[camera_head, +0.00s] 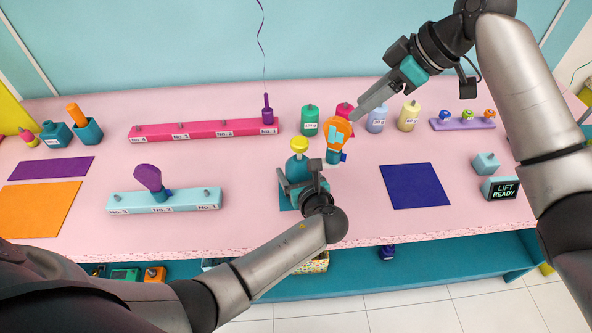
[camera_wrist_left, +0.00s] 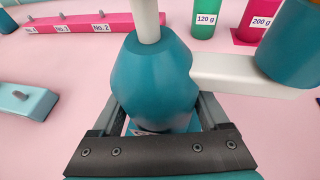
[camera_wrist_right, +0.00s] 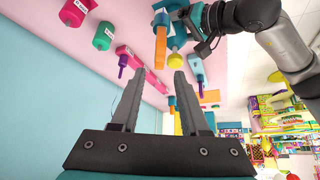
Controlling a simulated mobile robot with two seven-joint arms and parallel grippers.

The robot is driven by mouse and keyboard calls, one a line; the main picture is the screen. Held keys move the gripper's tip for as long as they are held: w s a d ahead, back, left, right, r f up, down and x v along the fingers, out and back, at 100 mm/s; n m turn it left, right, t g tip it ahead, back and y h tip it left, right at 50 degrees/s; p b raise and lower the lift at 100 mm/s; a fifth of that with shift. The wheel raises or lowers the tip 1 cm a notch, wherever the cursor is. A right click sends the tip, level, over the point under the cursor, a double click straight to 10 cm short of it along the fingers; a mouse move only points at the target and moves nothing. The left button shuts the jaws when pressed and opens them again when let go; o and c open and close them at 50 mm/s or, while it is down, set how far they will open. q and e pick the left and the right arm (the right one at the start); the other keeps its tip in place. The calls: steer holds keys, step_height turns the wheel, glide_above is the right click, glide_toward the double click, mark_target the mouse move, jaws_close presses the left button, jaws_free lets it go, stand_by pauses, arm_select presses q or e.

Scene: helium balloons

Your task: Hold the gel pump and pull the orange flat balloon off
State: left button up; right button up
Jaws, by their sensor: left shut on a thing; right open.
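The gel pump, a teal bottle with a yellow top, stands upright on the pink table (camera_head: 299,168). Its body fills the left wrist view (camera_wrist_left: 155,85). My left gripper (camera_head: 301,188) is shut around the pump's lower body. The orange flat balloon (camera_head: 338,131), with light blue marks, stands upright over the teal nozzle end on the pump's right; it shows narrow, nearly edge-on in the right wrist view (camera_wrist_right: 153,65). My right gripper (camera_head: 362,112) is open and empty, its fingers just up and right of the balloon and apart from it. Its fingers fill the right wrist view (camera_wrist_right: 160,105).
Labelled weights stand behind, including a green one (camera_head: 310,122) and a yellow one (camera_head: 409,116). A light blue rack (camera_head: 180,201) lies left. A dark blue mat (camera_head: 414,186) is bare at right.

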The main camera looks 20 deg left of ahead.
mark_target(342, 119)
steer(key=shift+x, duration=3.9)
steer(key=shift+c, duration=0.2)
steer(key=shift+w, duration=0.1)
jaws_close()
steer(key=shift+r, duration=0.25)
steer(key=shift+r, duration=0.75)
steer(key=shift+r, duration=2.9)
